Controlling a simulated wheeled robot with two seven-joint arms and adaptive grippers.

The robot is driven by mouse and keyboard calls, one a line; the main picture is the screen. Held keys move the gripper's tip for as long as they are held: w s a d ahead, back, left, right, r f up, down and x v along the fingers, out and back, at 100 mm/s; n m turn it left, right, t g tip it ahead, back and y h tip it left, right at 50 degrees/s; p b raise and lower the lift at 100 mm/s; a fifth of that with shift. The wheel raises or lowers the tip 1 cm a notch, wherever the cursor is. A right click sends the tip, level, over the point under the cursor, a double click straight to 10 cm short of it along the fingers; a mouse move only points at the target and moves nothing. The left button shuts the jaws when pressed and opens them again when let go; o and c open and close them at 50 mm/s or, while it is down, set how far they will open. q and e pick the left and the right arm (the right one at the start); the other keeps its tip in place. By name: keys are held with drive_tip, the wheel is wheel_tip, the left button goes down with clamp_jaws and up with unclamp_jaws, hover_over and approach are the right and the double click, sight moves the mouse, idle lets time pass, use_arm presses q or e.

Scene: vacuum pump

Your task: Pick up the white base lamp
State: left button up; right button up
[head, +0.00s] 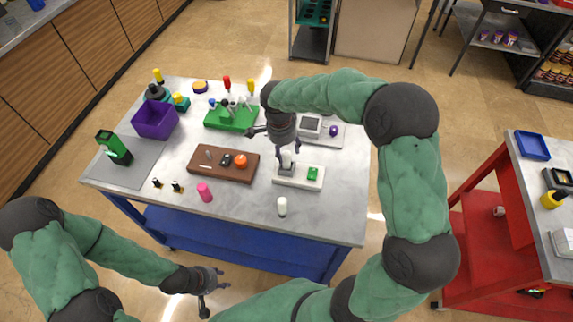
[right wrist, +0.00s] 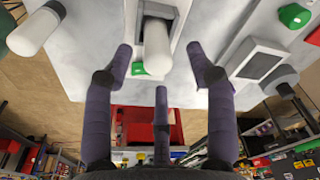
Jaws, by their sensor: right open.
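The white base lamp stands on the table. Its white bulb (head: 287,158) rises from a white base (head: 285,181) beside a green button (head: 313,173). In the right wrist view the bulb (right wrist: 157,48) points down between my finger tips. My right gripper (head: 276,146) is over the lamp from above, open, with fingers around the bulb and no clear contact. It also shows in the right wrist view (right wrist: 160,62). My left gripper (head: 208,290) is open and empty, low in front of the table. Part of the lamp is hidden by my right gripper.
A brown tray (head: 202,172) with small parts lies left of the lamp. A white bottle (head: 282,207) and a pink one (head: 204,192) stand near the front edge. A green rack (head: 231,117) and a grey screen device (head: 310,126) are behind. A purple bin (head: 155,119) stands left.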

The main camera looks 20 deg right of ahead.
sight(287, 158)
drive_tip(key=f, duration=0.5)
drive_tip(key=shift+d, duration=0.35)
drive_tip(key=shift+r, duration=0.1)
clamp_jaws()
